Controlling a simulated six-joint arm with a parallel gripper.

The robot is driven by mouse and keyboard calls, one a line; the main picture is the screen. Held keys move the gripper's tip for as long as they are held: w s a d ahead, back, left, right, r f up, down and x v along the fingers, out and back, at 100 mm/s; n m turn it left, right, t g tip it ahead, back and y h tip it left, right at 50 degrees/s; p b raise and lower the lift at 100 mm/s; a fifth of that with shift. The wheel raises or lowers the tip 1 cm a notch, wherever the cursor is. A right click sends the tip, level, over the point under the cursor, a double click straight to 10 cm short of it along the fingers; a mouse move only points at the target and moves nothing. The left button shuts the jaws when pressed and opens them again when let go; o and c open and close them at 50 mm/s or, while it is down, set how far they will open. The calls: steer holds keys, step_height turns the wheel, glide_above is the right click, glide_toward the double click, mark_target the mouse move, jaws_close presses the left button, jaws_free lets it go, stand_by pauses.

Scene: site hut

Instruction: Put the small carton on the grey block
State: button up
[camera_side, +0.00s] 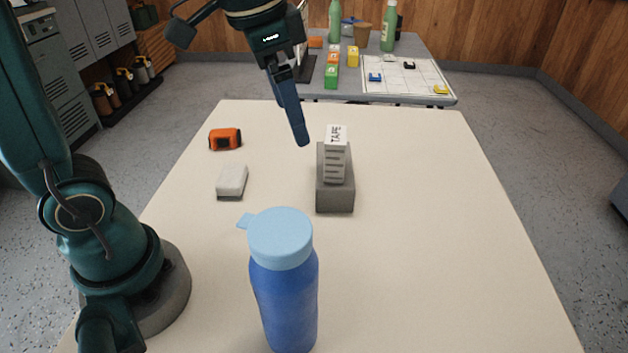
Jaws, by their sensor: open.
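A blue bottle (284,290) stands tall at the front of the table. A white block-like piece (232,181) and an orange tape measure (225,139) lie to the left. The table's right side is clear. A second table (420,50) with bottles and coloured blocks stands behind.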

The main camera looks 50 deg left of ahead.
steer(key=s+f+n+t, duration=0.2)
steer(key=s+f+n, duration=0.2)
steer(key=s, duration=0.6)
steer(key=shift+d+f+t, duration=0.2)
steer(key=shift+d+t, duration=0.1)
